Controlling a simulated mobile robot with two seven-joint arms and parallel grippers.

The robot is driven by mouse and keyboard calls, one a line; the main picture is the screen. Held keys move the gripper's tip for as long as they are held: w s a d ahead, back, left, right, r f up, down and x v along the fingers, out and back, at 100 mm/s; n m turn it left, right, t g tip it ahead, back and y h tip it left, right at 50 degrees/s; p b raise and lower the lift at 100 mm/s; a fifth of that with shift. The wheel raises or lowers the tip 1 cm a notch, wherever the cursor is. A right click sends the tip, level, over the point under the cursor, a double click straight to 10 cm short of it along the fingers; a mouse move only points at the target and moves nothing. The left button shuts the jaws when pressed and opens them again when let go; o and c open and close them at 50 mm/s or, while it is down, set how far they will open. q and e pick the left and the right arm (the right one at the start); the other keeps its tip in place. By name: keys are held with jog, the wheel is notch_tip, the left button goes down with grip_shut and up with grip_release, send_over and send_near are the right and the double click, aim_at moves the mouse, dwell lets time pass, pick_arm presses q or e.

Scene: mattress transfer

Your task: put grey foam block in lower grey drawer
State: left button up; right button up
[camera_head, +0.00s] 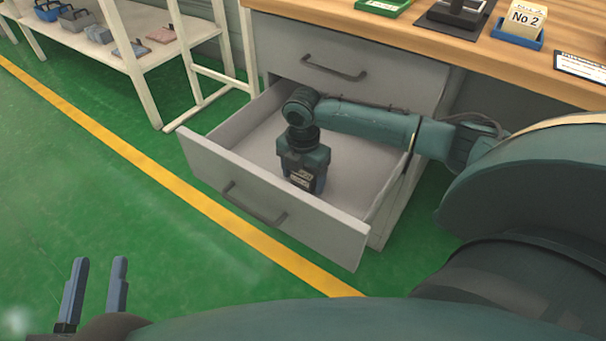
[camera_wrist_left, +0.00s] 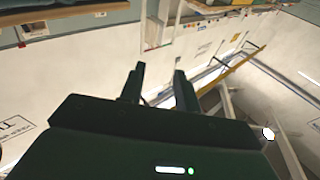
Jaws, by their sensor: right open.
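The lower grey drawer (camera_head: 270,208) is pulled open from the grey cabinet. My right arm reaches over its side, and my right gripper (camera_head: 304,183) points down inside it. I cannot see a grey foam block in the drawer; the gripper body hides the floor beneath it. My left gripper (camera_head: 95,290) is open and empty at the lower left, well away from the drawer. Its two spread fingers also show in the left wrist view (camera_wrist_left: 158,90). A flat greyish block (camera_head: 128,50) lies on the shelf at the upper left; I cannot tell whether it is foam.
The upper drawer (camera_head: 335,75) is shut. A wooden worktop (camera_head: 440,42) above it carries a green tray (camera_head: 383,6), a dark stand and a "No 2" card holder (camera_head: 522,25). A cream shelf (camera_head: 150,58) holds a blue basket (camera_head: 52,10). The green floor left of the drawer is clear.

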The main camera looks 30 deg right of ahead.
aim_at(303, 173)
notch_tip(303, 173, up, 6)
jog(key=shift+f+p, duration=0.15)
jog(key=shift+p, duration=1.1)
pick_arm(q)
jog(key=shift+s+a+f+m+y+p, duration=0.2)
jog(key=shift+a+m+y+p, duration=0.3)
jog(key=shift+p, duration=0.7)
pick_arm(e)
notch_tip(303, 173, up, 7)
jog(key=shift+f, duration=0.15)
pick_arm(q)
jog(key=shift+r, duration=0.2)
